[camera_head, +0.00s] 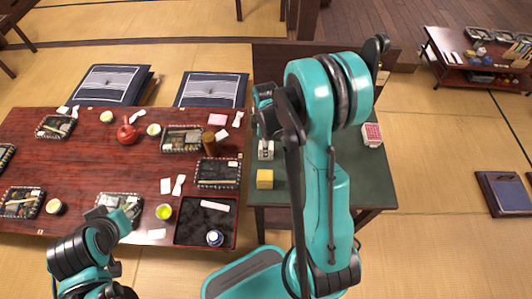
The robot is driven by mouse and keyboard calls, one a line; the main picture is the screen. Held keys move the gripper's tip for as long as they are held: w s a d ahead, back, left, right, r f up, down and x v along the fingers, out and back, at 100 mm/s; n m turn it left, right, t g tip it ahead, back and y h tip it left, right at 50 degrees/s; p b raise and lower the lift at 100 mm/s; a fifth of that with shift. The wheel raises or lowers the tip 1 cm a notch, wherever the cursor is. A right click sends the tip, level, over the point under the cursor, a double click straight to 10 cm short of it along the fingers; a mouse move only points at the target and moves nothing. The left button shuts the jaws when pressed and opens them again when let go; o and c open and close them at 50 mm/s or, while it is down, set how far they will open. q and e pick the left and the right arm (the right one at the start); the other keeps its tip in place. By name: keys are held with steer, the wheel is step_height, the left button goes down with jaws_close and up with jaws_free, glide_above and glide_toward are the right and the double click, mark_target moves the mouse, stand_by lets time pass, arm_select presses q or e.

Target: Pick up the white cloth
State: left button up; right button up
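My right arm reaches over the dark green side table (370,180). Its gripper (267,132) points down at the table's left side, partly hidden by my arm. A small white item (266,150) with a dark middle is right at this gripper; I cannot tell whether it is the cloth or whether it is held. My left gripper (128,208) is low over the front of the red table, close to a food tray (112,197); its fingers are too small to read. Small white folded pieces lie on the red table, one at its middle (166,186) and another beside it (178,185).
A yellow box (265,179) stands just in front of my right gripper. A red and white box (372,134) is at the side table's right. The red table (90,155) holds a red teapot (128,134), a brown bottle (209,142) and a black tray (180,236).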

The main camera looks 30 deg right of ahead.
step_height(320, 180, down, 3)
steer(key=shift+r+b, duration=0.1)
steer(key=shift+b, duration=0.25)
steer(key=shift+c, duration=1)
steer(key=c, duration=1)
steer(key=shift+c, duration=0.2)
steer(key=shift+r, duration=0.15)
step_height(320, 180, up, 5)
steer(key=shift+s+f+p, duration=0.15)
steer(key=shift+f+p, duration=0.05)
steer(key=shift+p, duration=1)
steer(key=s+a+r+p, duration=0.2)
steer(key=s+r, duration=0.4)
steer(key=s, duration=0.5)
steer(key=shift+a+p, duration=0.35)
steer(key=shift+p, duration=0.25)
steer(key=shift+r, duration=0.1)
